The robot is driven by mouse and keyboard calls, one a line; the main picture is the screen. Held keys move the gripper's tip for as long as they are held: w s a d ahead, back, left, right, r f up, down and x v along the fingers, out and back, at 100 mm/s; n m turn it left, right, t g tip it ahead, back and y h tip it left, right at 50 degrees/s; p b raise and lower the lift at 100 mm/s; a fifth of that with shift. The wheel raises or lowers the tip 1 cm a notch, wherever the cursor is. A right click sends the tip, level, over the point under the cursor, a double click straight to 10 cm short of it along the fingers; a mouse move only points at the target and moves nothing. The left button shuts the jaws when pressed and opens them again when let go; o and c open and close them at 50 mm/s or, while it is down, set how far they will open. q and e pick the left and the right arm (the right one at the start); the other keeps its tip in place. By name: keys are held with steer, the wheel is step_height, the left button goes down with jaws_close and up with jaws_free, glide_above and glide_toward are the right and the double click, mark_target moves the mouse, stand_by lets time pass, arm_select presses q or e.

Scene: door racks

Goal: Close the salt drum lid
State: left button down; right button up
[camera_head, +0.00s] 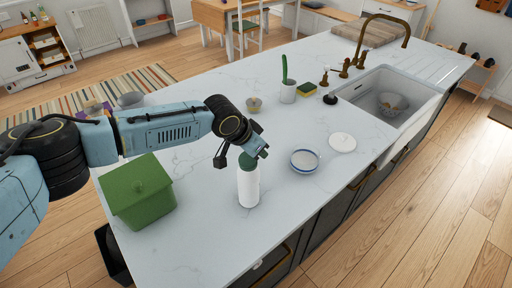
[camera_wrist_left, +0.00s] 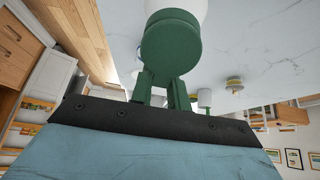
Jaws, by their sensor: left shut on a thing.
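The salt drum (camera_head: 248,188) is a white upright cylinder on the pale counter, near its front edge. Its dark green lid (camera_head: 247,161) shows at the top of the drum, and appears as a round green disc in the left wrist view (camera_wrist_left: 170,45). I cannot tell whether the lid sits fully down. My left gripper (camera_head: 258,151) is at the lid, reaching in from the left and above. Its fingers (camera_wrist_left: 165,88) are shut at the lid's edge; the exact contact is partly hidden. My right gripper is not in view.
A green lidded box (camera_head: 140,192) stands left of the drum. A blue-rimmed bowl (camera_head: 305,161) and a white disc (camera_head: 342,142) lie to the right. A small bowl (camera_head: 254,104), a brush cup (camera_head: 288,92), a sponge (camera_head: 306,89) and the sink (camera_head: 385,100) are farther back.

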arm_select(q)
steer(key=shift+w+d+f+g+y+b, duration=0.1)
steer(key=shift+d+f+g+y+b, duration=0.05)
steer(key=shift+f+g+y+b, duration=0.7)
steer(key=shift+d+f+g+y+b, duration=0.15)
steer(key=shift+f+g+y+b, duration=0.35)
steer(key=shift+y+b, duration=0.5)
steer(key=c, duration=1.3)
jaws_free()
steer(key=shift+w, duration=0.1)
steer(key=r, duration=0.4)
steer(key=a+r+b, duration=0.1)
steer(key=r, duration=0.4)
steer(key=s+r, duration=0.1)
steer(key=r, duration=0.3)
steer(key=shift+a+r, duration=0.15)
steer(key=shift+a, duration=0.15)
